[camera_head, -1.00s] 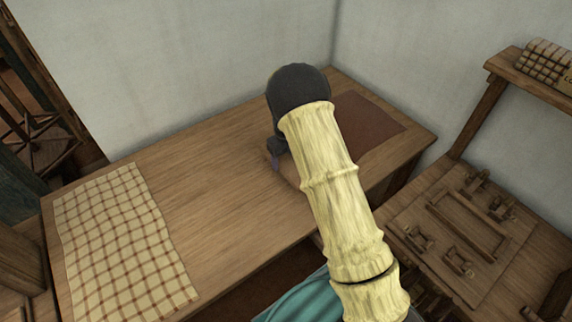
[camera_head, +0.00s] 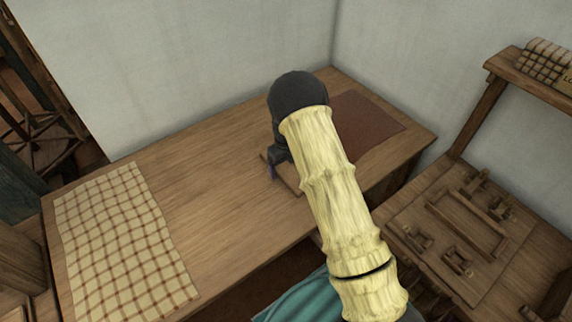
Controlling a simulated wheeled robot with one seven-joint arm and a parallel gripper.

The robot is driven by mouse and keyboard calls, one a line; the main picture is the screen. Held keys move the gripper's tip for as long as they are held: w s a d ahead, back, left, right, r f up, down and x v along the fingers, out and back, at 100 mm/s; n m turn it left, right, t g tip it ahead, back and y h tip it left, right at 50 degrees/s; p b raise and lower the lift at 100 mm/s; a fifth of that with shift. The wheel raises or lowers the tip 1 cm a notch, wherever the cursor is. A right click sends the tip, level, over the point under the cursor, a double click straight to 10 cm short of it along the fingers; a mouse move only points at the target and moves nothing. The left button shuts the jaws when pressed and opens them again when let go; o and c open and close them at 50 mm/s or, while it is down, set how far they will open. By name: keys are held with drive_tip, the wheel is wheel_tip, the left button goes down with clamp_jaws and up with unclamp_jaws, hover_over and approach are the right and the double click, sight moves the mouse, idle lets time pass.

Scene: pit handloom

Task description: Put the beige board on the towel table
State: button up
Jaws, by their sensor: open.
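The towel table (camera_head: 215,190) is a long wooden table along the wall, with a checked towel (camera_head: 122,240) on its left part. A flat light-brown board (camera_head: 289,180), which looks like the beige board, shows in part on the table beside and under my gripper. My arm hides much of it. My gripper (camera_head: 275,172) is open, pointing down at the board's left side. Its fingers are small and dark here, and I cannot tell whether they touch the board.
A dark red-brown mat (camera_head: 368,125) lies on the table's right end. A lower wooden bench (camera_head: 400,222) with wooden fittings is at right, below a shelf (camera_head: 533,75) holding rolled checked cloth. The table's middle, between towel and gripper, is clear.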

sight(286, 167)
wheel_tip(286, 167, up, 12)
drive_tip(key=shift+r+b, duration=0.15)
drive_tip(key=shift+b, duration=0.15)
idle(0.3)
idle(0.5)
drive_tip(key=s+d+r+n+t, duration=0.1)
drive_tip(key=s+d+n, duration=0.3)
drive_tip(key=s+n, duration=0.4)
drive_tip(key=s+d+r+n, duration=0.4)
drive_tip(key=s+n, duration=0.5)
drive_tip(key=n, duration=0.2)
drive_tip(key=s+d+r+n+t, duration=0.1)
drive_tip(key=s+d+r+n, duration=0.2)
drive_tip(key=s+n, duration=0.6)
drive_tip(key=shift+d+n+t, duration=0.3)
drive_tip(key=shift+d+n, duration=0.3)
drive_tip(key=shift+d, duration=0.05)
